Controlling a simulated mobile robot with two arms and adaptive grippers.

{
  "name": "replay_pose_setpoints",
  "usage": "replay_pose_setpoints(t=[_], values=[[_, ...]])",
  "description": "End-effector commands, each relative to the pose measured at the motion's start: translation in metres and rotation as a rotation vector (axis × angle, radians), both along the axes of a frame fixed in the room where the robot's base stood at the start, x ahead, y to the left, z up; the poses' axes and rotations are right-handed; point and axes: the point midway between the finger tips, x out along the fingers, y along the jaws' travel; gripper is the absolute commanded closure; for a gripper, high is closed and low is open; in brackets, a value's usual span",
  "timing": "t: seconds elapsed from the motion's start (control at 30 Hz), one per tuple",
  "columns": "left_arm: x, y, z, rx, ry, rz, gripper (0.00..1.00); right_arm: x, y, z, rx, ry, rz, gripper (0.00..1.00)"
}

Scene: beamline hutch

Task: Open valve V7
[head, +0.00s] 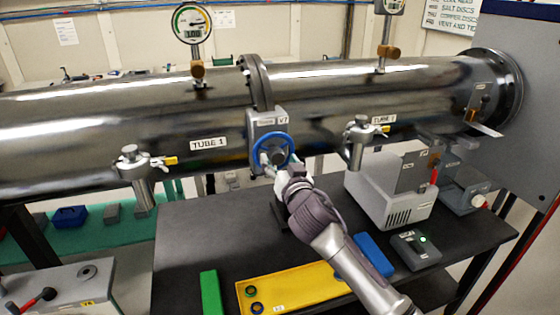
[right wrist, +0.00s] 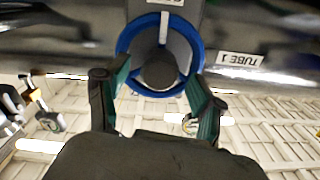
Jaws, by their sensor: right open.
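Valve V7 (head: 266,124) is a grey block labelled V7 on the joint between two steel tubes. Its blue handwheel (head: 287,140) faces me and has a dark round hub. My right gripper (head: 271,167) is at the lower part of the wheel. In the right wrist view the blue wheel (right wrist: 122,42) is straight ahead, and my right gripper (right wrist: 158,84) is open, with one teal-padded finger on each side of the hub. The fingertips overlap the lower rim in this view; I cannot tell whether they touch it. My left gripper is not in view.
The steel tubes (head: 350,85) run across the view, with a gauge (head: 190,22) above. Below, a dark table (head: 190,240) holds a yellow tray (head: 290,292), a grey pump box (head: 385,200) and a small control box (head: 416,250).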

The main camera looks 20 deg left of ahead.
Motion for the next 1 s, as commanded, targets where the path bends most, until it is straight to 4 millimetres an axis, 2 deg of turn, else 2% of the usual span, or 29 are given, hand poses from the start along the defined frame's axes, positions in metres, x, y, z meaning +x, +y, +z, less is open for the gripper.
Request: replay_pose_setpoints(t=[0.2,0.57,1.0], values=[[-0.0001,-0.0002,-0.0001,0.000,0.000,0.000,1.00,0.0001,0.0000,-0.0001,0.000,0.000,0.000,0.32],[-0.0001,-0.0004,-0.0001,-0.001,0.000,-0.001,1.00,0.0001,-0.0004,-0.0002,0.000,0.000,-0.001,0.91],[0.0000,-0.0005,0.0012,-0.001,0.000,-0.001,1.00,0.0003,-0.0004,0.0001,-0.087,-0.059,-0.001,0.91]])
